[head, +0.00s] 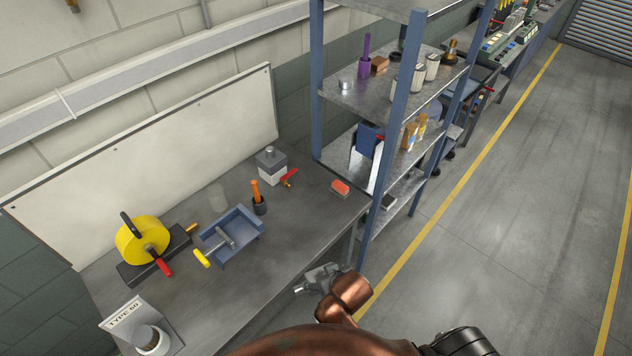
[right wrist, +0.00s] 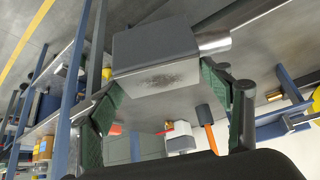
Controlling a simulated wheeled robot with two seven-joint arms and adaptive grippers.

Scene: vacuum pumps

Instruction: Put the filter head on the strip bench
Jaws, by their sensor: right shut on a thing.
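The filter head, as I take it, is a grey metal block with a round pipe stub. It shows large in the right wrist view (right wrist: 155,60), between the green-padded fingers of my right gripper (right wrist: 172,90). My right gripper (head: 322,278) is shut on it in the head view, in front of the bench's near right edge; the fingers partly hide the block. The strip bench, as I take it, is the grey-topped bench (head: 225,295) against the wall, with bare top in front of the blue tray. I cannot tell the block's exact height above it. My left gripper is not in view.
On the bench stand a yellow wheel unit (head: 137,240), a blue tray (head: 235,250) with a yellow-handled tool, an orange-handled tool (head: 256,190), a grey-white box (head: 270,170) and an orange block (head: 340,188). A TYPE sign stands front left. A blue-post shelf (head: 395,130) borders the right.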

